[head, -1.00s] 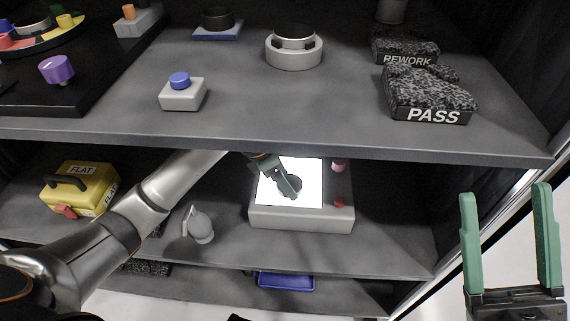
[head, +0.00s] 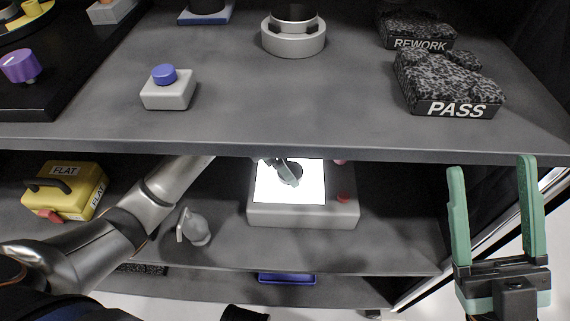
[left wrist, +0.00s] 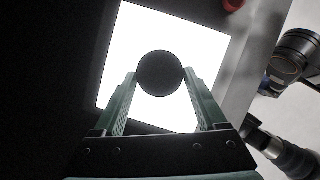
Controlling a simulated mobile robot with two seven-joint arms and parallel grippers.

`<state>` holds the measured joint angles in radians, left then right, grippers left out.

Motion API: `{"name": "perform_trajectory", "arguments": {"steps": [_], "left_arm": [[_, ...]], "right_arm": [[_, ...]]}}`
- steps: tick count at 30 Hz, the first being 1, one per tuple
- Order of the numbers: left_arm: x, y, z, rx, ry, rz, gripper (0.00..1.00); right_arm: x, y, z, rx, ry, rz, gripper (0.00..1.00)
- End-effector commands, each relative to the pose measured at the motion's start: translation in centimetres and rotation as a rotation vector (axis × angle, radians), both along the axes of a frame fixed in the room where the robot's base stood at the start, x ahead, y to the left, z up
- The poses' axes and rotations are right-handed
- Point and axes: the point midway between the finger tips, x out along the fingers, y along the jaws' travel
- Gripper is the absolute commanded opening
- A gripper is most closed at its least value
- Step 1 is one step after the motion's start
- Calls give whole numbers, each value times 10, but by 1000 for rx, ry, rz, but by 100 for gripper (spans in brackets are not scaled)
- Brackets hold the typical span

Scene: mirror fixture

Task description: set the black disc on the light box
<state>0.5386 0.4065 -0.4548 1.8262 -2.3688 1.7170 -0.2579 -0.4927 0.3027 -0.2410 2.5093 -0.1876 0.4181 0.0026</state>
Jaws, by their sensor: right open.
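The light box (head: 258,214) stands on the middle shelf, its top panel glowing white. The black disc (left wrist: 160,74) shows dark against the panel in the left wrist view, between my left fingertips, which meet its two sides. In the head view the disc (head: 297,170) is partly hidden by my left gripper (head: 289,181), which reaches under the upper shelf and over the panel. Whether the disc touches the panel or hangs just above it, I cannot tell. My right gripper (head: 492,168) is open and empty at the right, in front of the shelves.
The upper shelf's front edge (head: 300,150) lies above my left arm. A grey rounded object (head: 196,228) and a yellow FLAT case (head: 65,190) stand left of the light box. The box has a red button (head: 343,198).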

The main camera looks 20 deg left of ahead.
Motion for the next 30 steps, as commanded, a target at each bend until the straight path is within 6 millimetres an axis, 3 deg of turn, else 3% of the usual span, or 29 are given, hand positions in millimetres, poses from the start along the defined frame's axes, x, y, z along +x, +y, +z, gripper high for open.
{"name": "perform_trajectory", "arguments": {"steps": [7,14,19,30], "left_arm": [[0,0,0,0,0,0,100],[0,0,1,-1,-1,0,100],[-2,5,18,3,-4,2,100],[-46,60,15,5,2,3,100]], "right_arm": [[0,0,0,-2,0,0,69],[0,-1,1,-4,-1,-2,69],[0,-1,13,-11,-8,-7,69],[0,-3,24,-18,-26,-29,69]]}}
